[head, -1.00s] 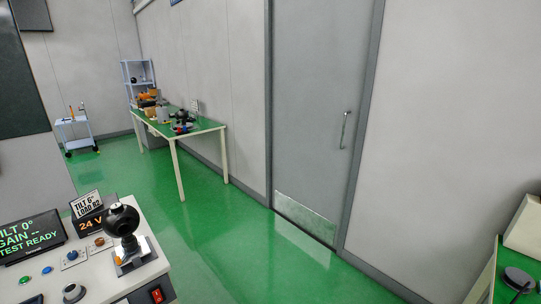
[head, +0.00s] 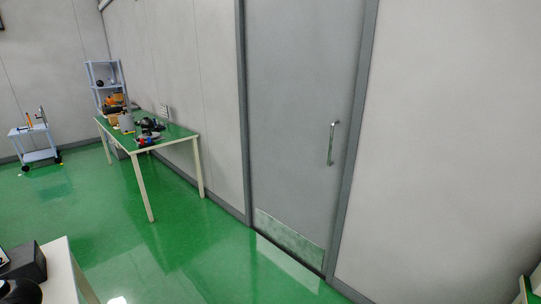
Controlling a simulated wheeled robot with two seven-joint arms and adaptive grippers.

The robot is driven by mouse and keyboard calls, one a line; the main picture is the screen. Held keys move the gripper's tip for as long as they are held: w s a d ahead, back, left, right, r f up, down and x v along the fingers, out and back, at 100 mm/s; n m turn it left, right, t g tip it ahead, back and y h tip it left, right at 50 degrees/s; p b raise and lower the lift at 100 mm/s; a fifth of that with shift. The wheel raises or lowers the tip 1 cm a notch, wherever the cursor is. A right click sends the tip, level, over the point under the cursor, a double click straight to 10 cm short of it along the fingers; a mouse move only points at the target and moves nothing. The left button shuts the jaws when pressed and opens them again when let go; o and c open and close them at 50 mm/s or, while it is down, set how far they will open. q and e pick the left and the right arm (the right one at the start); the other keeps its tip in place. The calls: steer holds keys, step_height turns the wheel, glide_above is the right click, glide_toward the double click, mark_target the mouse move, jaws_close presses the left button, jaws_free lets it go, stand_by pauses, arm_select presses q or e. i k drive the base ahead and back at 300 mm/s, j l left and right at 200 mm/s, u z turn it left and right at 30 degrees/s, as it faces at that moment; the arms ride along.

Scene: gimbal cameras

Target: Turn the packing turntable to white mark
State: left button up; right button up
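No packing turntable or white mark can be made out in the head view. A green-topped table (head: 185,134) stands along the wall at the left. Several small items lie on it, among them a dark device (head: 150,125), too small to tell apart clearly. Neither of my grippers is in view.
A grey door (head: 300,120) with a handle (head: 332,144) is shut in the wall. A blue-grey shelf (head: 90,72) and a small trolley (head: 40,155) stand at the far left. A white bench edge (head: 62,275) shows at lower left. The green floor (head: 190,240) between is clear.

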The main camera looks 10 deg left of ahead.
mark_target(147, 124)
steer(key=i+l+u, duration=0.1)
steer(key=i+u, duration=0.2)
steer(key=i, duration=0.7)
steer(key=i+u, duration=0.35)
steer(key=i, duration=0.15)
steer(key=i+l+u, duration=0.1)
steer(key=i+u, duration=0.25)
steer(key=i, duration=0.2)
steer(key=i+u, duration=0.3)
steer(key=i, duration=0.2)
steer(key=i+l+u, duration=0.3)
steer(key=i, duration=0.2)
steer(key=i+l+u, duration=0.25)
steer(key=i, duration=0.2)
steer(key=i+j, duration=0.05)
steer(key=j, duration=0.05)
